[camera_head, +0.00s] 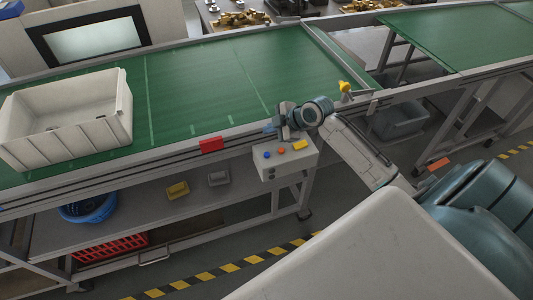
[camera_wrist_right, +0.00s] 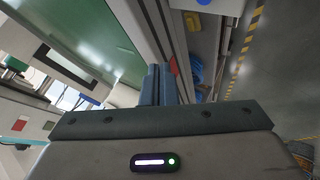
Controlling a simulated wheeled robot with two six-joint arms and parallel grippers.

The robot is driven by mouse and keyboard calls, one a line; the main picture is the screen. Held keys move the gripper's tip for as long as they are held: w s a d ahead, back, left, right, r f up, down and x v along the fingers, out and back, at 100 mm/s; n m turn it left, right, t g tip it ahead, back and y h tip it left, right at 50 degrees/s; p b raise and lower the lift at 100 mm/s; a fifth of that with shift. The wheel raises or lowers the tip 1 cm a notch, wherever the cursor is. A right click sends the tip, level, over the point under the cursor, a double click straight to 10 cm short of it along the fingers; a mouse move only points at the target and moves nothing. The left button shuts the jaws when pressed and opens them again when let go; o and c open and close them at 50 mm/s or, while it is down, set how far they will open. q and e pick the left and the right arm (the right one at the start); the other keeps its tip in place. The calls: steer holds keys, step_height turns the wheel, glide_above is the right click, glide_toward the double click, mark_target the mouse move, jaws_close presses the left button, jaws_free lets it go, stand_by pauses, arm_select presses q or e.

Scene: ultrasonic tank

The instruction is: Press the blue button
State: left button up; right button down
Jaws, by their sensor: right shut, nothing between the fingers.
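The blue button (camera_head: 266,155) is the leftmost of three buttons on top of a pale control box (camera_head: 287,169) at the front edge of the conveyor. An orange-red button (camera_head: 281,151) and a yellow one (camera_head: 300,144) sit to its right. In the right wrist view, the blue button (camera_wrist_right: 204,2) shows at the top edge, cut off by the frame. My right gripper (camera_head: 269,128) is shut and empty. It is above and behind the box, apart from the blue button. Its blue fingers (camera_wrist_right: 160,84) are together in the wrist view. My left gripper is not in view.
A white crate (camera_head: 117,135) stands on the green conveyor (camera_head: 190,92) at left. A red block (camera_head: 211,144) is on the conveyor's front rail. A blue basket (camera_head: 89,209), a red crate (camera_head: 110,247) and small bins are beneath. Striped tape marks the floor.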

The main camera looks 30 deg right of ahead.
mark_target(267, 155)
step_height(267, 155, down, 9)
steer(key=b, duration=0.6)
steer(key=shift+d, duration=0.1)
stand_by(2.0)
steer(key=shift+f+b, duration=0.4)
steer(key=shift+b, duration=0.15)
